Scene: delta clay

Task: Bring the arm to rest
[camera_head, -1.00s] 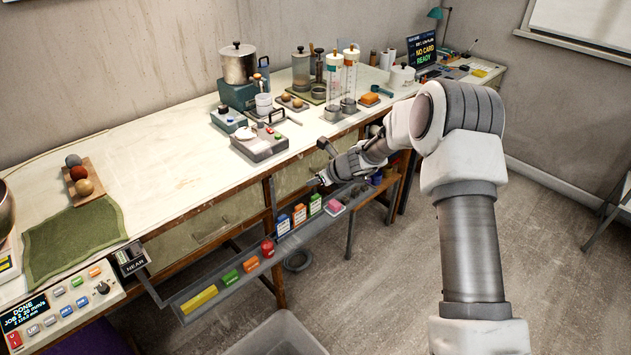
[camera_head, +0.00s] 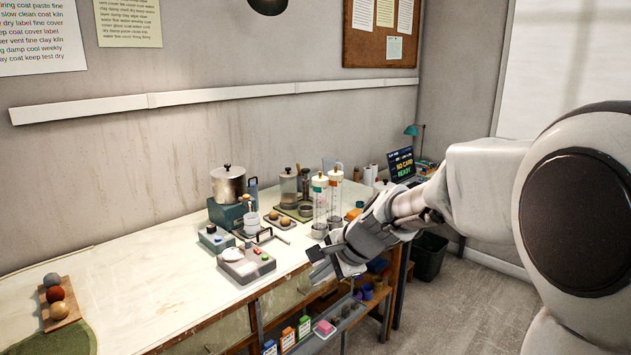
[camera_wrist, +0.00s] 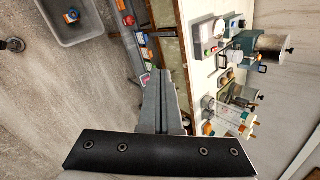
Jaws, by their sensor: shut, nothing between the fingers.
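My gripper (camera_head: 322,267) is at the front edge of the workbench (camera_head: 130,290), right of the middle in the head view. My arm reaches to it from the right. In the wrist view my gripper's fingers (camera_wrist: 168,75) are together with nothing between them, pointing past the bench's front edge. The gripper looks clear of the things on the bench.
A grey device (camera_head: 245,263) with buttons stands on the bench left of my gripper. Clear cylinders (camera_head: 319,205) and a metal pot (camera_head: 228,185) stand behind. A shelf with small boxes (camera_head: 304,325) hangs below the edge. A grey bin (camera_wrist: 85,20) stands on the floor.

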